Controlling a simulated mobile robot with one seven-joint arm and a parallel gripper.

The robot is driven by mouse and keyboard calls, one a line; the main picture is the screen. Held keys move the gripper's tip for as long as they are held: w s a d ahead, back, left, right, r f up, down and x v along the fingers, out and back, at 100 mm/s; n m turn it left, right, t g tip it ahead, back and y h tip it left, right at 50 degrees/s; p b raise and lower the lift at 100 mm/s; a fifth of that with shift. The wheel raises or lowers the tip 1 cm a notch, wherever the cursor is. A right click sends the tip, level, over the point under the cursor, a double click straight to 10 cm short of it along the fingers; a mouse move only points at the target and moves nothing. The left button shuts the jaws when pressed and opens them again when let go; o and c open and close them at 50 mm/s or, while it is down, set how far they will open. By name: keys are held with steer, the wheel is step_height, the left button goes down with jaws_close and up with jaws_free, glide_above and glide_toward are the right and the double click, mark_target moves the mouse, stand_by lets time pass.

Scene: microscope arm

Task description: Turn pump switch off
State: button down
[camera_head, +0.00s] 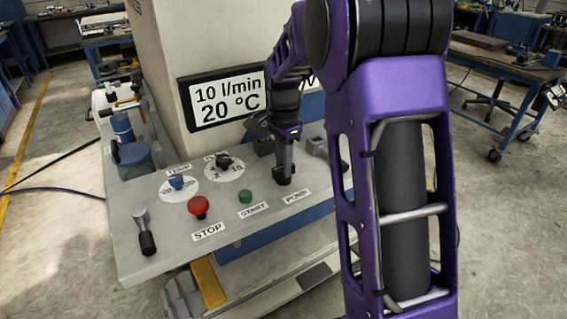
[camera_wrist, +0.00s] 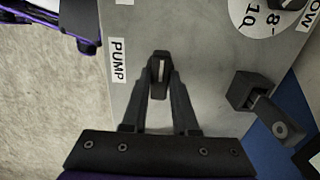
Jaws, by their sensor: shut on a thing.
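The pump switch (camera_wrist: 159,65) is a dark rotary knob with a pale line, on the grey panel beside the PUMP label (camera_wrist: 118,60). In the wrist view the two fingers of my gripper (camera_wrist: 159,82) meet around the knob, one on each side, and the pale line points along the fingers. In the head view my gripper (camera_head: 283,178) reaches down to the panel above the PUMP label (camera_head: 297,196). The knob is mostly hidden there by the fingers.
The grey panel (camera_head: 150,198) also holds a red STOP button (camera_head: 198,206), a green START button (camera_head: 245,196), a blue TEMP knob (camera_head: 177,182), a black flow knob (camera_head: 224,161) and a lever (camera_head: 146,232). A display (camera_head: 226,101) reads 10 l/min and 20 °C. A dark block (camera_wrist: 256,95) sits right of the knob.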

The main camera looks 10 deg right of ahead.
steer(key=shift+r+n, duration=0.1)
steer(key=shift+n, duration=0.2)
steer(key=n+p, duration=0.2)
steer(key=n, duration=0.1)
steer(key=shift+n, duration=0.3)
steer(key=n+p, duration=0.1)
steer(key=n, duration=0.3)
steer(key=shift+n+p, duration=0.3)
steer(key=shift+p, duration=0.05)
steer(key=n+p, duration=0.1)
steer(key=n, duration=0.3)
steer(key=shift+n+p, duration=0.75)
steer(key=shift+n, duration=1.75)
steer(key=c, duration=0.7)
jaws_free()
